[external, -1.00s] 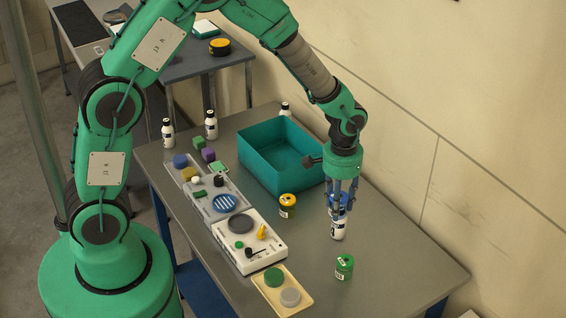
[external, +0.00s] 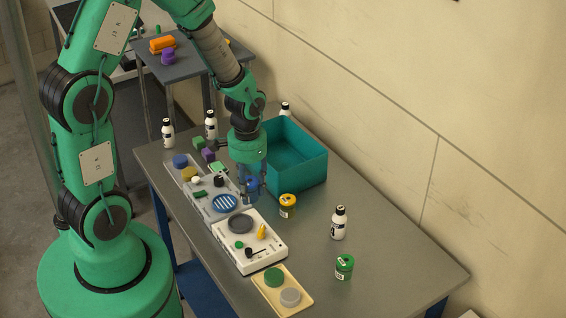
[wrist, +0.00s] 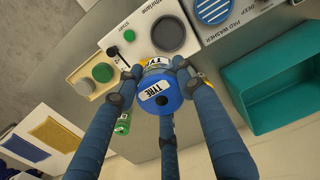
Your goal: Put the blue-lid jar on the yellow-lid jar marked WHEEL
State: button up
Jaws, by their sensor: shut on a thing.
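The blue-lid jar (external: 251,183) is held in my gripper (external: 251,194), which is shut on it above the table. In the wrist view the jar's blue lid (wrist: 160,94) carries a white TYRE label and sits between my gripper's fingers (wrist: 158,85). The yellow-lid jar (external: 288,207) stands upright on the table, right of my gripper and apart from it. Its label is too small to read here. In the wrist view it is mostly hidden behind the held jar and fingers.
A teal bin (external: 305,165) stands behind the yellow-lid jar. A green-lid jar (external: 344,267) and a white bottle (external: 339,224) stand to the right. A white panel box (external: 270,262) and a yellow tray (external: 290,306) lie left and in front. The table's right end is clear.

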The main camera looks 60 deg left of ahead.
jog(key=shift+s+a+f, duration=0.15)
jog(key=shift+s+a, duration=0.05)
jog(key=shift+s, duration=0.15)
jog(key=shift+f, duration=2.35)
jog(key=shift+w, duration=0.15)
jog(key=p, duration=0.2)
send_over(288, 199)
jog(key=shift+f, duration=0.75)
jog(key=shift+f, duration=1.75)
jog(key=shift+f, duration=0.15)
jog(key=o, duration=1)
jog(key=shift+o, duration=0.2)
